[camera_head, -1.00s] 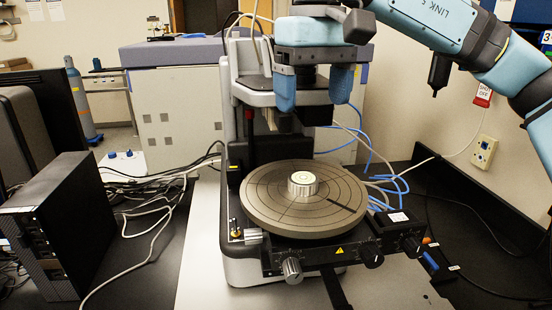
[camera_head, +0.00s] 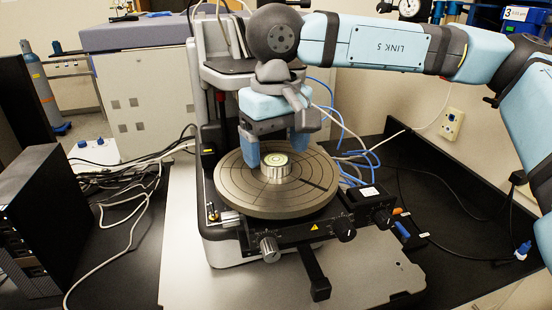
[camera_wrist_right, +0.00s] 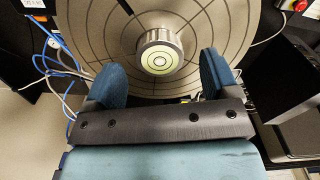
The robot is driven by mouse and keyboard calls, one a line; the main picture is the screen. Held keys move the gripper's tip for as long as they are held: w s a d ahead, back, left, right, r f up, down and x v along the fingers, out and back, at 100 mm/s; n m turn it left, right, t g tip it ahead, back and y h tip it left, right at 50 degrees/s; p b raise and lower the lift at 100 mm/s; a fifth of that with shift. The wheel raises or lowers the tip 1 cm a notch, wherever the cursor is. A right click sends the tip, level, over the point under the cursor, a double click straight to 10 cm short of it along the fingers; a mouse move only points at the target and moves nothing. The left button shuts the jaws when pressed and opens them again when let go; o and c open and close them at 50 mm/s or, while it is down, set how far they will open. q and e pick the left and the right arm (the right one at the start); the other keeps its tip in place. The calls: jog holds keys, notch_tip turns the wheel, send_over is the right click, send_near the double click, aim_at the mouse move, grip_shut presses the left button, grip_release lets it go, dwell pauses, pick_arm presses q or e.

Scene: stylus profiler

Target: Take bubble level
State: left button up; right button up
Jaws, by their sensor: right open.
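The bubble level (camera_head: 276,161) is a short silver cylinder with a yellow-green round face. It stands near the middle of the round grey stage (camera_head: 243,193) of the profiler. My right gripper (camera_head: 275,153) hangs over the stage with its blue fingers apart, one to each side of the level in the head view. In the right wrist view the level (camera_wrist_right: 160,51) lies ahead, between the lines of the open fingers (camera_wrist_right: 161,72) and apart from both. Whether the fingertips reach down to its height is hard to tell. My left gripper is out of view.
The profiler's column (camera_head: 212,105) rises close behind my gripper. Knobs (camera_head: 269,249) and a black lever (camera_head: 316,278) stick out in front of the stage. A black computer tower (camera_head: 45,215) stands at left. Blue and grey cables lie behind and to the right.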

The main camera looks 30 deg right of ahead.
aim_at(276, 160)
notch_tip(276, 160, down, 2)
jog(key=shift+f, duration=0.1)
jog(key=c, duration=1.1)
jog(key=shift+r, duration=0.25)
notch_tip(276, 160, up, 20)
jog(key=b, duration=0.1)
